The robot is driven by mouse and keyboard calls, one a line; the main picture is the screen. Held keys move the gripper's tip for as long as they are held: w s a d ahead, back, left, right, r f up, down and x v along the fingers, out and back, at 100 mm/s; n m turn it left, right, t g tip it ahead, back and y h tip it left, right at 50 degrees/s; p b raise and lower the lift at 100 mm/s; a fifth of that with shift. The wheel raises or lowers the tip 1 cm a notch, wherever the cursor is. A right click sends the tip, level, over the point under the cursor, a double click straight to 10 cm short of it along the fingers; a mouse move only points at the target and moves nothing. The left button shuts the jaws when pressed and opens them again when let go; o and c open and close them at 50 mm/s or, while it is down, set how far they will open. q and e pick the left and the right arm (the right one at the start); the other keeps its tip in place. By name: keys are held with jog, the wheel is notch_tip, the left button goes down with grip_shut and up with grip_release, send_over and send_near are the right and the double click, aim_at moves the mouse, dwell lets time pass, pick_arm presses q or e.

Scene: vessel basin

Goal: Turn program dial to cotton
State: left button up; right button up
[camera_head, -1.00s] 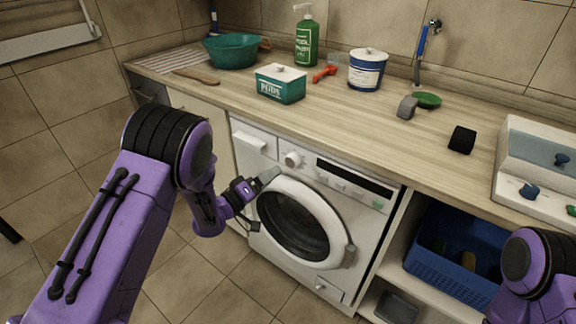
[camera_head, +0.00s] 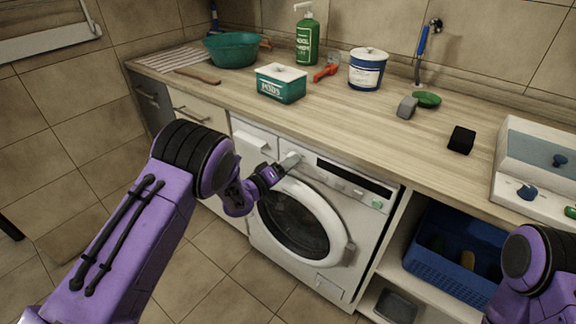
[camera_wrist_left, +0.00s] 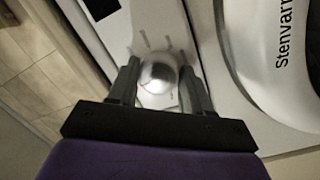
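The white washing machine (camera_head: 338,228) stands under the counter. Its round program dial (camera_wrist_left: 158,76) lies between the two fingers of my left gripper in the left wrist view. My left gripper (camera_head: 290,161) is at the dial and hides it in the head view. The fingers (camera_wrist_left: 160,84) stand apart on either side of the dial; a small gap seems to show at each side. The labels around the dial are blurred and cannot be read. My right gripper is out of view; only part of my right arm shows at the lower right.
The detergent drawer (camera_head: 254,138) is left of the dial, and the display panel (camera_head: 353,178) is right of it. The round door (camera_head: 345,232) is just below. The wooden counter (camera_head: 350,128) overhangs above. A blue basket (camera_head: 455,255) sits on the shelf to the right.

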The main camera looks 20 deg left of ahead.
pick_arm(q)
jog(key=shift+a+m+g+y+b, duration=0.2)
jog(key=shift+m+b, duration=0.25)
jog(key=shift+m, duration=1.65)
jog(key=shift+d+m+g+y+b, duration=0.1)
jog(key=shift+m+y+b, duration=0.25)
jog(key=shift+m, duration=1.75)
jog(key=o, duration=1)
jog(key=shift+o, duration=0.2)
